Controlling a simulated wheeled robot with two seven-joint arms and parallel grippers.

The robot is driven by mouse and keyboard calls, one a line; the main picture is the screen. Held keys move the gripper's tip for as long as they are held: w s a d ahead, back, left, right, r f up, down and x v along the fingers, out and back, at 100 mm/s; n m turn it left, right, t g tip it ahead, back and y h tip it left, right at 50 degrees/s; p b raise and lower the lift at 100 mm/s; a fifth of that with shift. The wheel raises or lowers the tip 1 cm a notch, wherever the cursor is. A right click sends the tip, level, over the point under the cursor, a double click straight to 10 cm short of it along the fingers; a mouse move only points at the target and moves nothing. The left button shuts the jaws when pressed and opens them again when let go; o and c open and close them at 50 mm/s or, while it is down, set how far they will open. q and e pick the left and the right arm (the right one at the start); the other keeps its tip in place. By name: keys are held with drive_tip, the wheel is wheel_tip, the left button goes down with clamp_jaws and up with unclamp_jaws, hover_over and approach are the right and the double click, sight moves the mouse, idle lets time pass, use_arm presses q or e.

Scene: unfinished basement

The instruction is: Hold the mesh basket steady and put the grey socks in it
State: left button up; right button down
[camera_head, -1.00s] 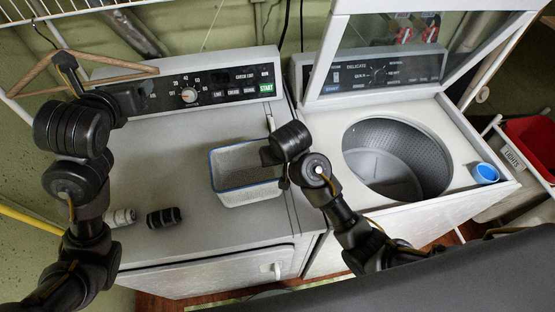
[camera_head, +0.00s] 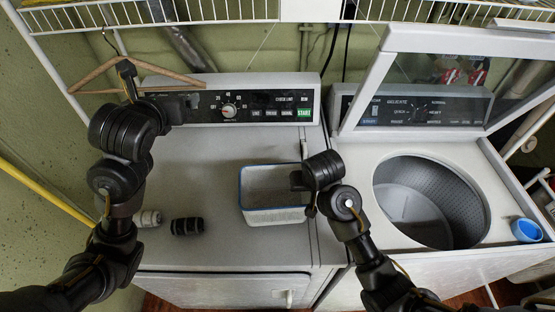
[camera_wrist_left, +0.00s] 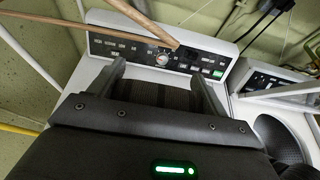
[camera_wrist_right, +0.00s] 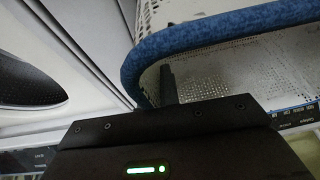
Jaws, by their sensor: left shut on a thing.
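The mesh basket (camera_head: 275,215), grey with a blue rim, stands upright on the dryer top. My right gripper (camera_head: 303,182) is at its right side; in the right wrist view one finger (camera_wrist_right: 168,85) shows below the blue rim (camera_wrist_right: 215,28), the other is hidden. Two rolled socks lie on the dryer left of the basket: a light grey one (camera_head: 148,218), partly behind my left arm, and a dark grey one (camera_head: 187,226). My left gripper (camera_wrist_left: 158,88) is above the dryer's back left, shut on a dark ribbed thing (camera_wrist_left: 150,95) that looks like a sock.
A wooden hanger (camera_head: 170,72) hangs close to my left gripper. The dryer panel (camera_head: 255,107) rises behind. The washer (camera_head: 425,205) stands open at the right, with a blue cup (camera_head: 526,230) on its corner. The dryer top between socks and basket is clear.

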drive_tip(key=c, duration=2.1)
unclamp_jaws()
drive_tip(key=o, duration=0.5)
drive_tip(key=shift+o, duration=0.2)
drive_tip(key=shift+r, duration=0.1)
